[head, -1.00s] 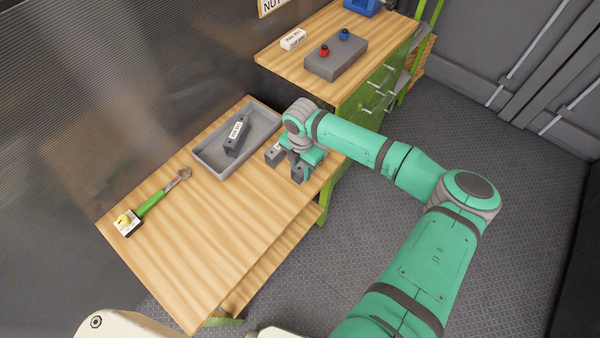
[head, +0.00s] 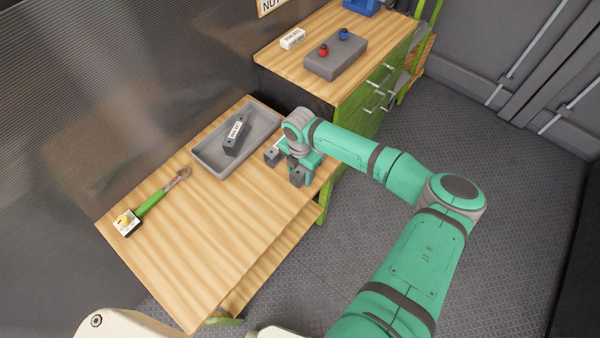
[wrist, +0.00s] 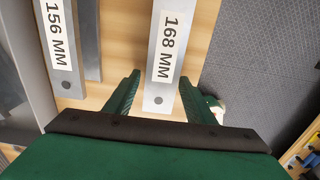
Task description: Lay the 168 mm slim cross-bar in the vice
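The 168 mm cross-bar (wrist: 159,95) is a light grey flat bar with a white "168 MM" label and a hole near its end, on the wooden bench in the wrist view. In the head view its dark end (head: 298,177) shows below my gripper. My gripper (wrist: 160,78) is open, its green fingers on either side of the bar with gaps; the height above it is unclear. A bar labelled "156 MM" (wrist: 61,45) lies to its left; its end shows in the head view (head: 272,156). A blue object (head: 360,6), cut off at the top, may be the vice.
A grey tray (head: 209,163) holds a labelled dark block (head: 235,135). A green-handled wrench (head: 152,203) lies at the bench's left. The bench front is clear. A second bench holds a grey block (head: 335,62) with red and blue knobs and a white labelled block (head: 292,39).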

